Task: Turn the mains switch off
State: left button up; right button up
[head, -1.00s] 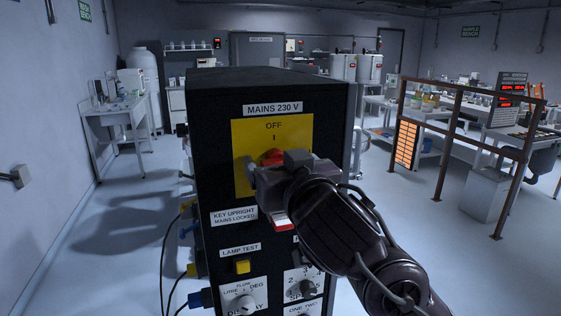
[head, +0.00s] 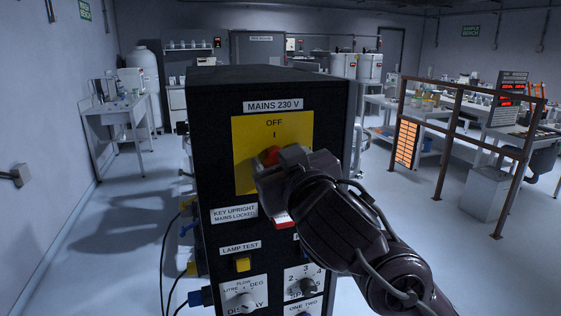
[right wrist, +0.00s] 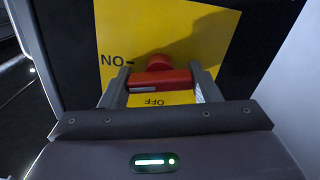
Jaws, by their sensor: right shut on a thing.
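The mains switch is a red rotary handle (head: 271,155) on a yellow plate (head: 298,128) marked OFF at the top, high on the black cabinet's front. My right gripper (head: 276,165) covers most of it in the head view. In the right wrist view the red handle (right wrist: 160,80) lies crosswise between the two fingers of my right gripper (right wrist: 160,87), which is shut on it. The handle's pale mark is at its left end, towards the upside-down ON label. The OFF label shows below the handle there. My left gripper is out of view.
The black cabinet (head: 217,150) also carries a yellow lamp test button (head: 242,264) and knobs lower down. Cables hang at its left side. A brown railing (head: 445,140) stands at the right, with benches behind it. The floor at the left is clear.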

jog(key=n, duration=0.4)
jog(key=shift+n, duration=0.3)
jog(key=n, duration=0.3)
jog(key=shift+n+b, duration=0.3)
jog(key=shift+n, duration=0.1)
jog(key=n, duration=0.3)
jog(key=shift+f+n, duration=0.1)
jog(key=shift+n, duration=1.9)
jog(key=o, duration=1)
jog(key=shift+s, duration=0.1)
jog(key=p+v, duration=0.1)
jog(key=v, duration=0.6)
jog(key=shift+s+d, duration=0.1)
jog(key=shift+s, duration=0.25)
